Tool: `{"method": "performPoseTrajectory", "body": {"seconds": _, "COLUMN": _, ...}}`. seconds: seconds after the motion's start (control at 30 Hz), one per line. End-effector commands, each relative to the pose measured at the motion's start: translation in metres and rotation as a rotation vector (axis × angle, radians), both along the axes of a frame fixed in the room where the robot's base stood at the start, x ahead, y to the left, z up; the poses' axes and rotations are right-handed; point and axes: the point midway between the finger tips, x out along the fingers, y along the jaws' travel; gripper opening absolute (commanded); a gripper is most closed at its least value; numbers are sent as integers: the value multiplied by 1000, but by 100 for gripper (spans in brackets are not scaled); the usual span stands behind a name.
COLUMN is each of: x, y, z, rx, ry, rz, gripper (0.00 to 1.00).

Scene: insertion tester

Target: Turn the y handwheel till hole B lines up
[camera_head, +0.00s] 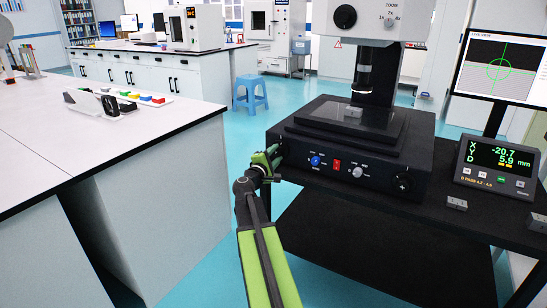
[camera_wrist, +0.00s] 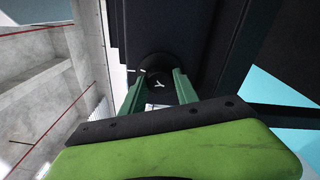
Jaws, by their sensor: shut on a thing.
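My gripper (camera_head: 270,157) is at the left end of the front of the black microscope base (camera_head: 345,181). It is shut on the y handwheel, a dark round knob. In the wrist view the y handwheel (camera_wrist: 157,79) shows a pale Y mark on its face, with a green finger on each side of it. The monitor (camera_head: 507,57) shows a green circle and crosshair over a part-grey, part-black picture; hole B cannot be made out. The readout box (camera_head: 497,168) reads about X -20.7 and Y 5.9 mm. A small part (camera_head: 353,112) lies on the stage.
Another dark knob (camera_head: 403,184) is at the right end of the base's front, past blue, red and grey controls. A white bench (camera_head: 100,140) stands close on the left. A blue stool (camera_head: 250,92) stands behind. Small grey blocks (camera_head: 457,203) lie on the dark table.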

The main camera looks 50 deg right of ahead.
Motion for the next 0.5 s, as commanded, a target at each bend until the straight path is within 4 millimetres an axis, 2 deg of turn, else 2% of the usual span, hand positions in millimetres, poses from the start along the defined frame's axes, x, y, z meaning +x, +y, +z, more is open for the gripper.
{"method": "performPoseTrajectory", "body": {"seconds": 0.5, "x": -1, "y": -3, "z": -2, "rx": 100, "ry": -421, "rz": -6, "gripper": 0}}
